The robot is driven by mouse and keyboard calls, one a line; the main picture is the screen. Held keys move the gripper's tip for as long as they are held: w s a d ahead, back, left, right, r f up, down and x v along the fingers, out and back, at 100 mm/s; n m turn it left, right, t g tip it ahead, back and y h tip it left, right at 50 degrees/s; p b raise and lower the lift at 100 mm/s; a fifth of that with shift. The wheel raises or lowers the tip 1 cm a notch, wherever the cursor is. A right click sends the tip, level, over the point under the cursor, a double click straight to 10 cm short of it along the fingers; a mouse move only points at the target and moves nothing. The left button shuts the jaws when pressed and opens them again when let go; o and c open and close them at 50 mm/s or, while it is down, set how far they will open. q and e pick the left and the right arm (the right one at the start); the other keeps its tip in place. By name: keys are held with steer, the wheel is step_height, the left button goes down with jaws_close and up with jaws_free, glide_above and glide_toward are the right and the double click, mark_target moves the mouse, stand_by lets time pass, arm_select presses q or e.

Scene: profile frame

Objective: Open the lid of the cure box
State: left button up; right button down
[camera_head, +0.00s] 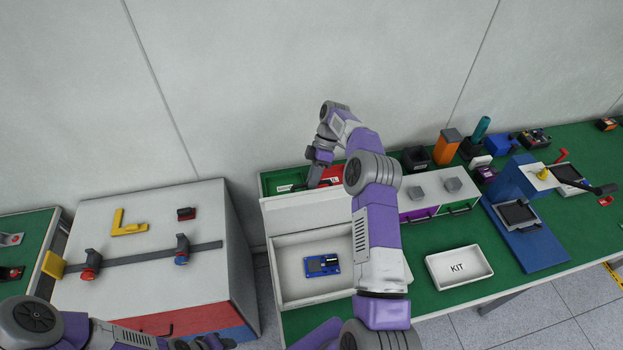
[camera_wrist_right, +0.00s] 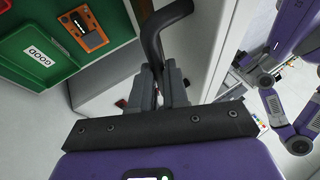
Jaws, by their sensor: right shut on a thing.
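The cure box (camera_head: 285,270) is the white box at the middle of the green bench, and its front is open to view. A blue circuit board (camera_head: 322,265) lies inside. Its white lid (camera_head: 290,214) stands raised along the back edge, partly hidden by my right arm. My right gripper (camera_head: 320,155) is above the lid's top edge. In the right wrist view, the right gripper (camera_wrist_right: 160,92) is shut on a black curved handle (camera_wrist_right: 155,35) beside a white panel. Parts of my left arm (camera_head: 40,325) show at the bottom left; its fingers are not visible.
A green tray (camera_head: 270,180) and a red tray (camera_head: 334,172) stand close behind the lid. A white KIT tray (camera_head: 459,280) and a blue fixture (camera_head: 530,245) are to the right. A white cabinet (camera_head: 150,285) stands left across a gap.

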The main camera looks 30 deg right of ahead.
steer(key=shift+s+d+f, duration=0.1)
steer(key=shift+s+f, duration=0.1)
steer(key=shift+f, duration=0.35)
steer(key=c, duration=1.4)
jaws_free()
steer(key=shift+o, duration=1.4)
steer(key=shift+w+d, duration=0.1)
steer(key=shift+w, duration=0.1)
steer(key=shift+r, duration=0.15)
steer(key=shift+r, duration=0.1)
step_height(320, 180, up, 10)
steer(key=shift+b, duration=0.3)
